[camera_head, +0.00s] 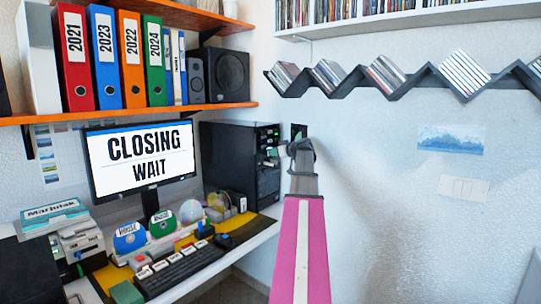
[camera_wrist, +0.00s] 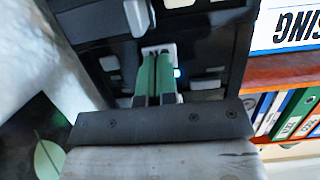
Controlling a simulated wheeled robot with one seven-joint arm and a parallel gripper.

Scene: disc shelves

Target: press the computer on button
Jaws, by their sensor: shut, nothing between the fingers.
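The computer (camera_head: 228,160) is a black tower at the back right of the desk, its front facing the right side. The monitor (camera_head: 140,155) reads "CLOSING WAIT". My gripper (camera_head: 272,154) is at the tower's front, at the end of my arm. In the wrist view my gripper (camera_wrist: 157,58) is shut, with its two green fingers side by side and nothing between them. Their tips are at a small white button (camera_wrist: 150,49) on the black front and hide part of it. I cannot tell whether it is pushed in. A small blue light (camera_wrist: 178,72) glows beside the fingers.
The desk holds a keyboard (camera_head: 176,268), discs in stands (camera_head: 130,237) and a mouse (camera_head: 224,241). An orange shelf (camera_head: 130,113) with binders is above. A zigzag shelf (camera_head: 398,92) with discs hangs on the right wall. The wall below it is mostly clear.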

